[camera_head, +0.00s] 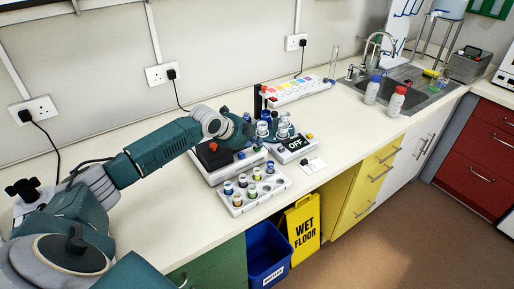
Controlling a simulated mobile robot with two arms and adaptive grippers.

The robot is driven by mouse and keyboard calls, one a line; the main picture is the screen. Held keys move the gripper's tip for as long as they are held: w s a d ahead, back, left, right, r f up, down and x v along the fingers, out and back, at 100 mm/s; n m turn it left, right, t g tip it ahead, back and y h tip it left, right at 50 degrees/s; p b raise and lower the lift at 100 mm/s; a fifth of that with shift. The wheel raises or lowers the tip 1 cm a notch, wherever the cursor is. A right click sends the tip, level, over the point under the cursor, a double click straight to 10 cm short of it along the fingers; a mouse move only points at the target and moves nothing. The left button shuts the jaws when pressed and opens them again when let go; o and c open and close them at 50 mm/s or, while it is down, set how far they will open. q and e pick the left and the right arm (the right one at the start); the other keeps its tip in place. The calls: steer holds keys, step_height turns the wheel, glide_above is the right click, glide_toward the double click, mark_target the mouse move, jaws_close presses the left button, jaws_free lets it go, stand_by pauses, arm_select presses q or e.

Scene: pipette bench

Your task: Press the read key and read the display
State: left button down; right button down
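A white instrument (284,157) stands on the bench in the head view, with a dark display (295,144) that reads "OFF". A small orange-red spot (310,136) shows at the display's right end; I cannot tell if it is the read key. My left arm comes in from the left, and my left gripper (256,130) is over the left side of the instrument, close to several glass-like pieces (284,130) on it. The gripper's fingers are small and partly hidden, so I cannot tell their opening or contact. My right gripper is not in view.
A white rack (262,200) with several capped vials stands in front. A small white card (313,166) lies at right. Two bottles (397,102) stand near the sink (415,95).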

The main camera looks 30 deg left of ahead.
mark_target(257, 153)
arm_select(q)
steer(key=shift+f, duration=0.45)
stand_by(0.6)
steer(key=shift+r+p, duration=0.35)
steer(key=shift+r, duration=0.55)
steer(key=shift+r+p, duration=0.1)
steer(key=shift+p, duration=0.2)
step_height(257, 153, up, 6)
steer(key=p, duration=0.5)
steer(key=shift+d+f, duration=0.1)
steer(key=shift+f, duration=0.1)
